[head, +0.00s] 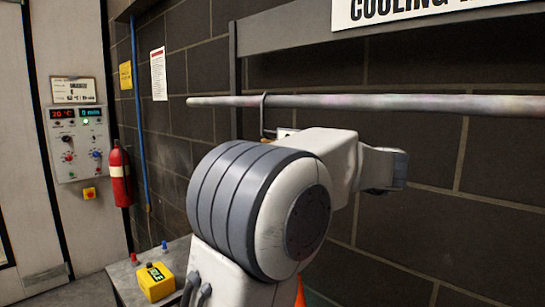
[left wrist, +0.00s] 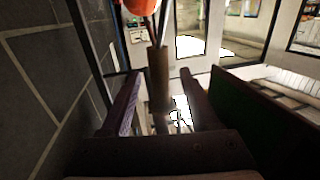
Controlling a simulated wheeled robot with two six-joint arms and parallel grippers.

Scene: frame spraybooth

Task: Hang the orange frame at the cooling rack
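The cooling rack's long bar (head: 400,103) runs along the brick wall under the partly cut-off cooling sign (head: 420,10). A dark hook (head: 264,113) hangs over the bar; its lower end goes behind my arm. A brown rod (left wrist: 158,75) stands between the fingers, with gaps seeming to show on both sides. My right gripper is not in view.
A grey table (head: 125,285) with a yellow box (head: 156,282) stands at lower left. A red extinguisher (head: 120,175) and a control panel (head: 78,140) are at the left. A rounded orange thing (left wrist: 140,6) tops the wrist view.

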